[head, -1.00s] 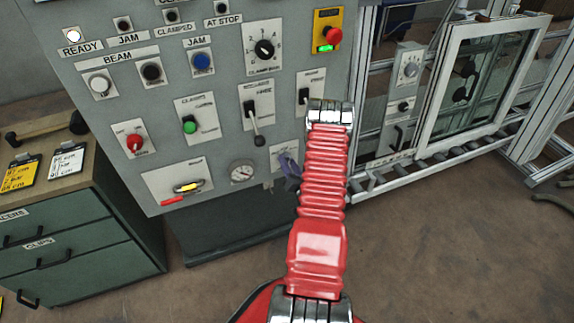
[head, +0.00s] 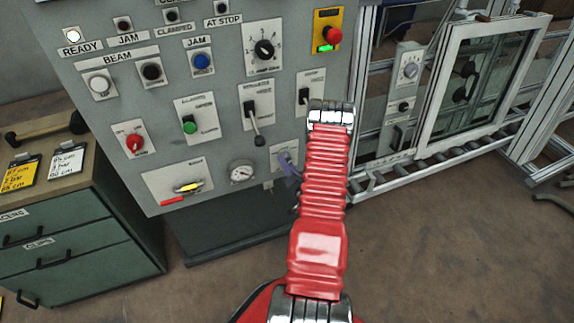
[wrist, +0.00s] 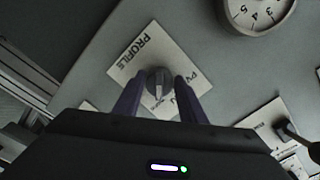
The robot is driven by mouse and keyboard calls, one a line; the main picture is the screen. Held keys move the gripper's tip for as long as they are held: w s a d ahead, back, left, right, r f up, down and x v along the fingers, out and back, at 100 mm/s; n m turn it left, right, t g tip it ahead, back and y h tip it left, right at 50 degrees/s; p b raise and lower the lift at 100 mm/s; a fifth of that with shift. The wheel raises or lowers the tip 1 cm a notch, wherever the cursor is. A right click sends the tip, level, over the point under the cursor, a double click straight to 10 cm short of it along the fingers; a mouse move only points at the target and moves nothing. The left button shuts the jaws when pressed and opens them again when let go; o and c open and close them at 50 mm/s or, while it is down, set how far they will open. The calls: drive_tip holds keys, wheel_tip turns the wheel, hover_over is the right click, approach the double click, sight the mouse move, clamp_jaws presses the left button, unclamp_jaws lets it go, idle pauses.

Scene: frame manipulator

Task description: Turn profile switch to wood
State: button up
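The profile switch (wrist: 158,76) is a round grey knob with a light pointer, on a white plate (wrist: 140,44) marked PROFILE. In the wrist view its pointer points towards the bottom of the picture. Lettering starting with PV shows to the right of the knob. Other lettering below is partly hidden by my gripper. My gripper (wrist: 161,84) has purple fingers, open, one on each side of the knob with small gaps showing. In the head view the purple fingers (head: 291,166) are at the plate (head: 279,151) low on the panel, partly behind my red arm.
A gauge (wrist: 258,10) is near the plate; it also shows in the head view (head: 242,173). A black lever switch (head: 252,112) is above. A framed window (head: 478,80) stands to the right.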

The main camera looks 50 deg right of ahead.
drive_tip(key=o, duration=0.4)
drive_tip(key=shift+d+r, duration=0.1)
drive_tip(key=shift+c, duration=0.2)
drive_tip(key=shift+s, duration=0.1)
drive_tip(key=f+v, duration=0.1)
drive_tip(key=v, duration=1.2)
drive_tip(key=shift+s+a+r, duration=0.25)
drive_tip(key=shift+s+r, duration=0.05)
drive_tip(key=shift+r, duration=0.05)
